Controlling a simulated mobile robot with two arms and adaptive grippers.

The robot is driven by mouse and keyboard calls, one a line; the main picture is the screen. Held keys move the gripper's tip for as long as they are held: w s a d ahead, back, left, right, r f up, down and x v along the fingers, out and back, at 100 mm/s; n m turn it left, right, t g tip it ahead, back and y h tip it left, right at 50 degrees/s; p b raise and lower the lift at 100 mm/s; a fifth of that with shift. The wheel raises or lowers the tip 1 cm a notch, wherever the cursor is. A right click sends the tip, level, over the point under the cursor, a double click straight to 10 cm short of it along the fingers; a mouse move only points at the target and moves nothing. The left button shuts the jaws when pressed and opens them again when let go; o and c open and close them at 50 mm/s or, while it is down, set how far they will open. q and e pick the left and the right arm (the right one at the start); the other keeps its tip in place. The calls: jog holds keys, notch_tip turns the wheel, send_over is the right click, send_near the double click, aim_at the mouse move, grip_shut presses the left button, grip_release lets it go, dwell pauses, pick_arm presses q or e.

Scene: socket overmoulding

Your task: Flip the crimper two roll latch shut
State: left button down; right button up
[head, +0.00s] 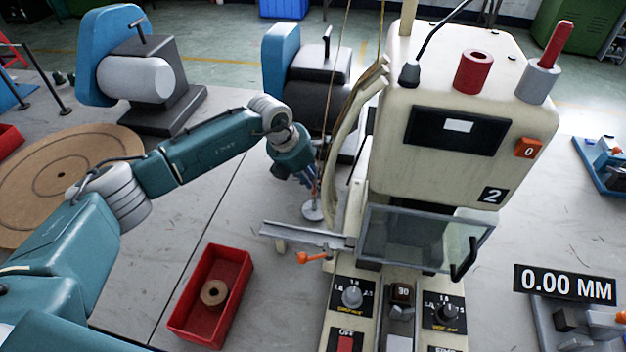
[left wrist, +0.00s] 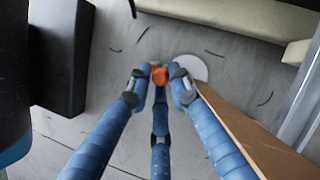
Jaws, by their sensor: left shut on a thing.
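Crimper two (head: 455,75) is the cream machine marked 2, with a clear guard (head: 425,238) at its front. My left gripper (head: 308,184) is at the machine's left side, beside the curved cream guide strips (head: 347,130). In the left wrist view the left gripper (left wrist: 160,74) has its fingertips closed around a small orange piece (left wrist: 159,76), which looks like the roll latch. Most of that piece is hidden by the fingers, so its angle is unclear. An orange-handled lever (head: 313,258) is lower on the machine's front left. My right gripper is not in view.
A pale round disc (head: 313,211) is just below the left gripper. A grey shelf (head: 305,234) juts left from the machine. A red bin (head: 209,295) holds a brown ring. A brown round board (head: 60,170) lies left. Blue and black machines (head: 150,75) stand behind.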

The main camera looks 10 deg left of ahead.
pick_arm(q)
jog(key=shift+s+d+f+n+y, duration=0.1)
jog(key=shift+s+d+n+y, duration=0.1)
jog(key=shift+n, duration=0.35)
jog(key=shift+s+d+n+y, duration=0.1)
jog(key=shift+n+y, duration=0.1)
jog(key=shift+n, duration=0.35)
jog(key=c, duration=1.7)
grip_release()
jog(key=shift+o, duration=0.2)
jog(key=shift+w+r+t, duration=0.1)
jog(key=shift+r+t, duration=0.1)
jog(key=shift+t, duration=0.1)
jog(key=v, duration=1.1)
jog(key=shift+r, duration=0.35)
